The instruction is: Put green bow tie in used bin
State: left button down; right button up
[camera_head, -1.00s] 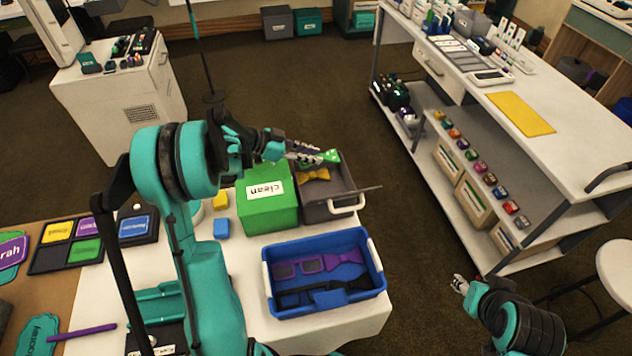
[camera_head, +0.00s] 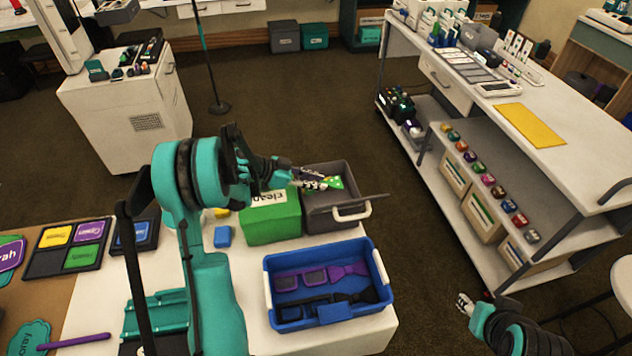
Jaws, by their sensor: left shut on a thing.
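The green bow tie (camera_head: 335,183) with pale spots is in my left gripper (camera_head: 322,182), which is shut on it. The gripper and bow tie show over the opening of the open grey bin (camera_head: 326,220); their exact height above its floor cannot be told. No label is readable on this bin, so I cannot confirm that it is the used bin. My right gripper (camera_head: 464,304) is at the lower right, away from the table, small in view; its finger opening is unclear.
A green bin (camera_head: 272,222) labelled "clean" stands left of the grey bin. A blue tray (camera_head: 327,316) with purple and black accessories is in front. The grey bin's raised lid or flap (camera_head: 362,202) and white handle are on its near right side. A shelved cart (camera_head: 545,150) stands at right.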

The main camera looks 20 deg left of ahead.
pick_arm(q)
jog(key=shift+s+f, duration=0.1)
jog(key=shift+f, duration=0.25)
jog(key=c, duration=1.3)
grip_release()
jog(key=shift+d, duration=0.15)
jog(key=shift+c, duration=0.2)
jog(key=shift+s, duration=0.1)
jog(key=shift+r, duration=0.25)
jog(key=shift+r+p, duration=0.35)
jog(key=shift+p, duration=0.2)
jog(key=p+v, duration=0.3)
jog(key=v, duration=0.9)
jog(key=shift+w, duration=0.2)
jog(key=shift+a, duration=0.25)
